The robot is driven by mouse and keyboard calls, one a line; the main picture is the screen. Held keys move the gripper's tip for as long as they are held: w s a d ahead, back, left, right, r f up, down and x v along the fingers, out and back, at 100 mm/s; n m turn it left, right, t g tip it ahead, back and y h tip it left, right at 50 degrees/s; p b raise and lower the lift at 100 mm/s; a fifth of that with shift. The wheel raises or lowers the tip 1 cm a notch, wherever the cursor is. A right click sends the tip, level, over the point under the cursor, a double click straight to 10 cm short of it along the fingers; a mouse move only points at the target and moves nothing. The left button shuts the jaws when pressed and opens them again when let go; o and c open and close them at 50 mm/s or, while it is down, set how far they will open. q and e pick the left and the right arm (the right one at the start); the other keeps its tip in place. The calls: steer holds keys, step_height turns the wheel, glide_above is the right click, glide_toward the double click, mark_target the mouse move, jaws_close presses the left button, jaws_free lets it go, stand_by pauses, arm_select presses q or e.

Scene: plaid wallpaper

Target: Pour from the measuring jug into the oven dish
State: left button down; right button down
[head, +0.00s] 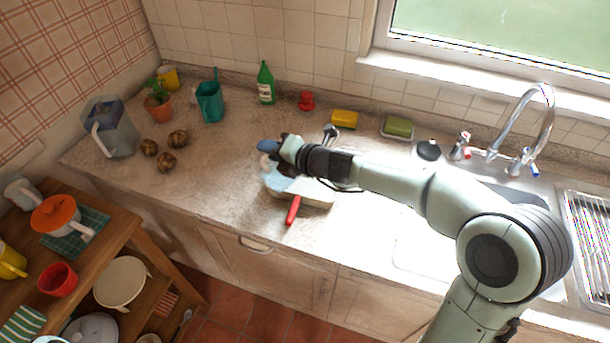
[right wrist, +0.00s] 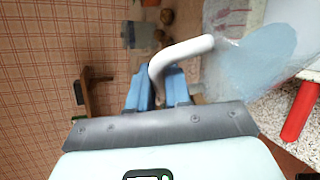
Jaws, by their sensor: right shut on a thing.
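My right gripper (head: 284,150) is over the worktop in the middle of the head view. In the right wrist view its blue fingers (right wrist: 158,88) are shut on the white handle of the measuring jug (right wrist: 252,58). The jug is clear and pale blue. The white oven dish (head: 318,203) sits on the worktop under and beside the jug, partly covered by my arm. I cannot tell the jug's exact tilt or whether it touches the dish. My left gripper is not in view.
A red-handled utensil (head: 293,210) lies at the dish's front. A green bottle (head: 265,83), yellow block (head: 344,119) and sponge dish (head: 397,128) stand behind. A grey pitcher (head: 110,128) and brown lumps (head: 166,161) are left. The sink tap (head: 530,125) is right.

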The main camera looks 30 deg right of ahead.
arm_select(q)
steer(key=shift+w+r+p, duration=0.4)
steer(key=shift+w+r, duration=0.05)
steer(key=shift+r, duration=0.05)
arm_select(e)
steer(key=shift+w+d+m+y, duration=0.15)
steer(key=shift+d+m+y, duration=0.3)
steer(key=shift+d, duration=0.25)
stand_by(1.1)
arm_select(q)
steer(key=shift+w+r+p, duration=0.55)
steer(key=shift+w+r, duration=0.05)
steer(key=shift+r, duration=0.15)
arm_select(e)
steer(key=shift+d+m+y, duration=0.25)
steer(key=shift+d+m, duration=0.3)
steer(key=shift+d, duration=0.05)
